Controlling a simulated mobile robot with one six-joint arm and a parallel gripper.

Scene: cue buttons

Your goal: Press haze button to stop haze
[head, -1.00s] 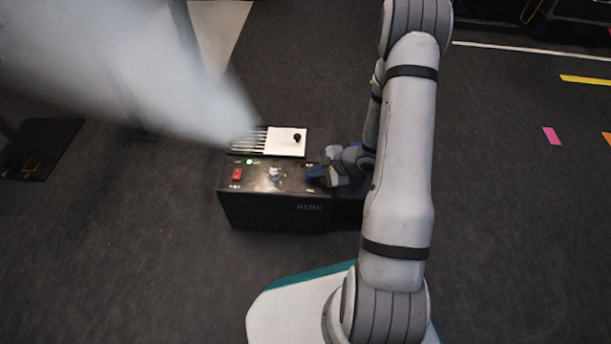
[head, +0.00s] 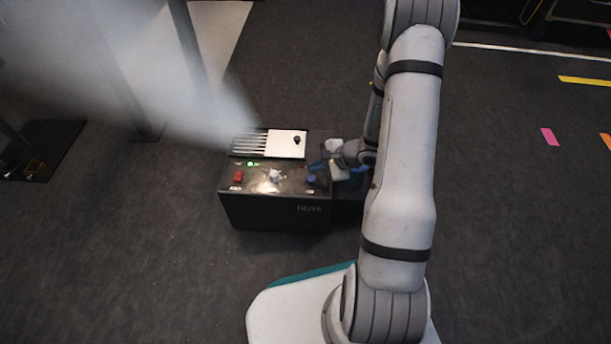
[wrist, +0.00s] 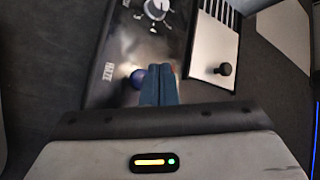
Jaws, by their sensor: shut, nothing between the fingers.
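The haze machine (head: 272,207) is a black box on the floor. A blue button (head: 311,180) is at the right of its top panel. In the wrist view the blue button (wrist: 137,78) lies beside a HAZE label (wrist: 108,72). My gripper (head: 318,165) is at the panel's right end, behind the button. In the wrist view its blue fingers (wrist: 160,68) are shut together and empty, just right of the button and partly covering its edge. I cannot tell their height above the panel. White haze (head: 170,90) streams from the machine to the upper left.
The panel also has a red button (head: 238,176), a silver knob (head: 274,176) and a lit green light (head: 251,164). Behind them is a white plate with a black knob (head: 297,140). A dark stand base (head: 42,148) is at the left. The floor around the machine is mostly clear.

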